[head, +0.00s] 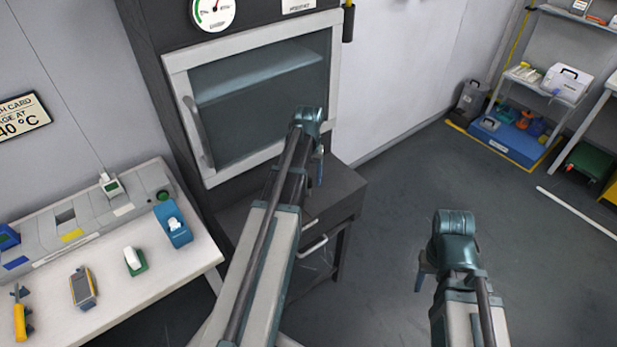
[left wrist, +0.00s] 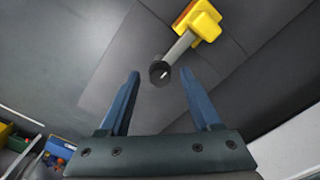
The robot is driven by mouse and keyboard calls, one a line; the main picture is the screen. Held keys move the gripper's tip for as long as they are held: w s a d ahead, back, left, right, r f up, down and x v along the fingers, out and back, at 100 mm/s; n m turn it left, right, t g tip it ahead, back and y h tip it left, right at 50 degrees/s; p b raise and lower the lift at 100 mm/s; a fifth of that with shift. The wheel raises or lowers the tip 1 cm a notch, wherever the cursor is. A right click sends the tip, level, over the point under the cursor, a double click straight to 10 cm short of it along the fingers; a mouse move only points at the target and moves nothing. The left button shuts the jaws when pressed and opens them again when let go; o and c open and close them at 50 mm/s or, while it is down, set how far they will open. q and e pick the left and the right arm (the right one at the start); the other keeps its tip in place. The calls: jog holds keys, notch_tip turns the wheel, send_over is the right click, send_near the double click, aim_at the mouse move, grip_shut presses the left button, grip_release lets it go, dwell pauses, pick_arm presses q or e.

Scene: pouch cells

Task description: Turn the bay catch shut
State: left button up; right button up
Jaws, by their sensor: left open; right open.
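The bay catch shows in the left wrist view as a yellow grip (left wrist: 203,20) on a grey lever (left wrist: 180,46) with a dark round pivot (left wrist: 160,72). The lever slants up and right from the pivot. My left gripper (left wrist: 160,74) is open, and the pivot appears between its fingertips; contact cannot be told. In the head view my left gripper (head: 320,167) is beside the dark cabinet, and I cannot make out the catch there. My right gripper (head: 424,273) is over the floor at the right, partly hidden by its wrist, holding nothing I can see.
The cabinet has a glass door (head: 255,105) with a handle (head: 198,132) and a drawer unit (head: 340,195) below. A white bench (head: 185,265) with small devices stands at left. A blue tray (head: 510,140) lies at the far right. The floor between is clear.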

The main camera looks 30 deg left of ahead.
aim_at(309, 181)
pick_arm(q)
notch_tip(309, 181, up, 14)
jog(key=p, duration=1.3)
jog(key=shift+p, duration=0.4)
jog(key=shift+f, duration=0.15)
jog(key=shift+d, duration=0.1)
jog(key=s+d+m+b, duration=0.1)
jog(key=s+d, duration=0.4)
jog(key=d, duration=0.5)
jog(key=s+d+f+m, duration=0.1)
jog(key=s+d+m, duration=0.3)
jog(key=d, duration=0.6)
jog(key=s+d+f+m+y+b, duration=0.1)
jog(key=s+d+m, duration=0.2)
jog(key=s+d, duration=0.4)
jog(key=d, duration=0.3)
jog(key=shift+s+d+f+b, duration=0.2)
jog(key=shift+s+d+b, duration=0.05)
jog(key=shift+b, duration=0.05)
jog(key=shift+a, duration=0.1)
